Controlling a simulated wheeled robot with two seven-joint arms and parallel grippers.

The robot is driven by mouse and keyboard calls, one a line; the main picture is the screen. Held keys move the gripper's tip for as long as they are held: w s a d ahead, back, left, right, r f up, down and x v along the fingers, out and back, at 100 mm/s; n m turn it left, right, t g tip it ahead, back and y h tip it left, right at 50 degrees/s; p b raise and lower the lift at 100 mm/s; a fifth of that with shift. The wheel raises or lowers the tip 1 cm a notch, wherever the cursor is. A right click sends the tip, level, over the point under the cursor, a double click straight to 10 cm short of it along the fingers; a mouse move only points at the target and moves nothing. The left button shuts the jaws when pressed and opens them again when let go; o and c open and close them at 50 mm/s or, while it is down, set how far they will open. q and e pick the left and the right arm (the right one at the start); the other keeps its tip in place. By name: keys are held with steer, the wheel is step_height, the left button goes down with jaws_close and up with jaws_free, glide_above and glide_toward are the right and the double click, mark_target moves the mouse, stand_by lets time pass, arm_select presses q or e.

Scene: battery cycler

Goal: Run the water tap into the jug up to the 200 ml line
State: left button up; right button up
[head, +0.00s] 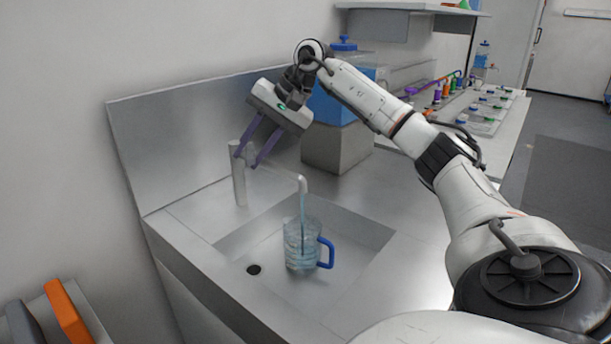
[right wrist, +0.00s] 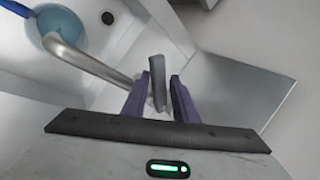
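The clear jug (head: 296,246) with a blue handle stands upright in the sink under the tap spout (head: 302,184). A thin blue stream (head: 302,208) falls from the spout into it. Water shows inside, but the marks and exact level are too small to read. In the right wrist view, the jug (right wrist: 62,30) shows as a blue round at the upper left. My right gripper (head: 250,158) is at the tap's top. Its purple fingers are apart, one on each side of the grey tap lever (right wrist: 158,84), with a small gap on one side. My left gripper is not in view.
The sink basin (head: 350,242) has a dark drain hole (head: 254,269) left of the jug. A blue container (head: 335,105) stands on a grey block (head: 336,150) behind the tap. A steel backsplash (head: 180,125) rises behind the counter. Small bottles stand farther right.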

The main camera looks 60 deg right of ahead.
steer(key=shift+s+d+f, duration=0.15)
steer(key=shift+f, duration=0.3)
steer(key=shift+w+a+m+h, duration=0.25)
steer(key=shift+m+h, duration=0.35)
steer(key=shift+m, duration=0.4)
steer(key=shift+w+r, duration=0.1)
steer(key=shift+w+a+m+t+h+p, duration=0.15)
steer(key=shift+w+m+h+p, duration=0.1)
steer(key=shift+m, duration=0.25)
steer(key=shift+w+a+m+t+h+p, duration=0.15)
steer(key=shift+m+h+p, duration=0.1)
steer(key=shift+m, duration=0.25)
steer(key=shift+d, duration=0.1)
steer(key=shift+r, duration=0.15)
